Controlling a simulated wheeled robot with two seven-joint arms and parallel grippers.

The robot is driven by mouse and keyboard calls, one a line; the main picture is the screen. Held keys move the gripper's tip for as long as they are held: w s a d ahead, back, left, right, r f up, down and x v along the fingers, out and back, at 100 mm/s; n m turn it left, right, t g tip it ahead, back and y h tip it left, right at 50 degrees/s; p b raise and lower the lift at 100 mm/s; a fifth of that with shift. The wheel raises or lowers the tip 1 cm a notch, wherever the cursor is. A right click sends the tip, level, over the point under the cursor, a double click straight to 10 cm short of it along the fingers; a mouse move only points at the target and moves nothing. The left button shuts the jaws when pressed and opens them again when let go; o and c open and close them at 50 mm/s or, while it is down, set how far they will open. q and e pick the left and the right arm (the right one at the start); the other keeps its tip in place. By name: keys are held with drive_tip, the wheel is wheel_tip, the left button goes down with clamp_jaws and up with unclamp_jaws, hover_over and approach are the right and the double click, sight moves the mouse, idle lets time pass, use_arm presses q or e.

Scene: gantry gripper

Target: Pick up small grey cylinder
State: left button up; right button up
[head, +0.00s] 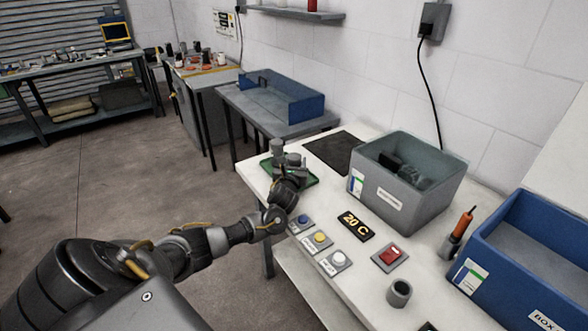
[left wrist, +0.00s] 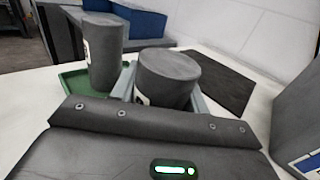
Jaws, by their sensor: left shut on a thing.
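My left gripper (head: 291,164) is at the green tray (head: 266,166) near the far left end of the white table. In the left wrist view, its fingers are shut on the small grey cylinder (left wrist: 168,77), a short, wide piece with a pale label low on its side. A taller, narrower grey cylinder (left wrist: 103,52) stands upright just left of the fingers, at the green tray (left wrist: 72,82). In the head view this taller cylinder (head: 277,147) shows behind my gripper. The held cylinder's base is hidden by the gripper body. My right gripper is not in view.
A grey bin (head: 405,195) with dark parts stands right of the tray, and a blue box (head: 520,265) stands farther right. Buttons, a "20 C" display (head: 356,226), a grey cup (head: 399,292) and an orange-handled tool (head: 460,228) occupy the front. A dark mat (head: 332,152) lies flat behind.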

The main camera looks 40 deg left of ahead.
use_arm(q)
drive_tip(key=shift+c, duration=0.4)
drive_tip(key=shift+r, duration=0.15)
drive_tip(key=shift+r, duration=0.15)
wheel_tip(320, 180, up, 2)
drive_tip(key=shift+a+r, duration=0.1)
drive_tip(key=shift+r, duration=0.05)
drive_tip(key=s+d+r+p, duration=0.6)
drive_tip(key=s+d+r, duration=0.3)
drive_tip(key=s+r, duration=0.1)
drive_tip(key=shift+s, duration=0.35)
